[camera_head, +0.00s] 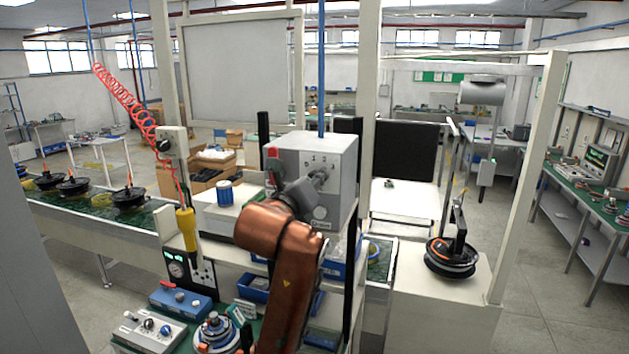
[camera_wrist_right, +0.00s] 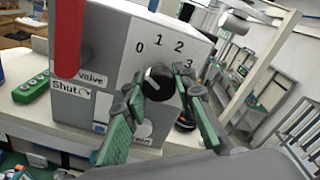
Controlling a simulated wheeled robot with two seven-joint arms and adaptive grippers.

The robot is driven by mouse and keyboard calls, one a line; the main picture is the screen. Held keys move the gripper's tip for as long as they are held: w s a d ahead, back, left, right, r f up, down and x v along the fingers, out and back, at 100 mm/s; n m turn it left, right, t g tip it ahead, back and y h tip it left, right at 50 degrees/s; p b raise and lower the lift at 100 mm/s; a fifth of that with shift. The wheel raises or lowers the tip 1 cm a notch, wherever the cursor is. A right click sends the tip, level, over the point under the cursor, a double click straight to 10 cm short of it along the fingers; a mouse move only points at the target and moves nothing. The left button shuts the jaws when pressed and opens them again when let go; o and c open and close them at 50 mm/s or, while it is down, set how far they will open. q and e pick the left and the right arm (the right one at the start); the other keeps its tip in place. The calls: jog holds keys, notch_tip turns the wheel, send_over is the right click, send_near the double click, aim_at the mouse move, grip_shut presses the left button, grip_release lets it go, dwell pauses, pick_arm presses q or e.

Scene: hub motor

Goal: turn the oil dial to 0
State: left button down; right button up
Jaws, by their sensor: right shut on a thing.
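The grey oil box (camera_head: 335,165) stands on the bench in the middle of the head view. Its black dial (camera_wrist_right: 158,82) sits on the front face below the printed numbers 0, 1, 2 and 3. My right gripper (camera_wrist_right: 160,86) reaches the dial, its green-padded fingers on either side and shut on it. A pale mark shows on the knob, but I cannot tell which number it points to. In the head view my copper right arm and gripper (camera_head: 319,178) cover the dial. My left gripper is not in view.
A red handle (camera_wrist_right: 68,38) hangs on the box's left side beside the valve and Shut labels. A blue cylinder (camera_head: 225,192) stands left of the box. A yellow tool (camera_head: 187,228) hangs on a red coiled hose. A wheel-like motor (camera_head: 452,256) rests at the right.

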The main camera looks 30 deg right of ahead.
jog(key=shift+r, duration=0.1)
jog(key=o, duration=1.2)
jog(key=shift+c, duration=0.2)
jog(key=shift+a, duration=0.1)
jog(key=v, duration=1.2)
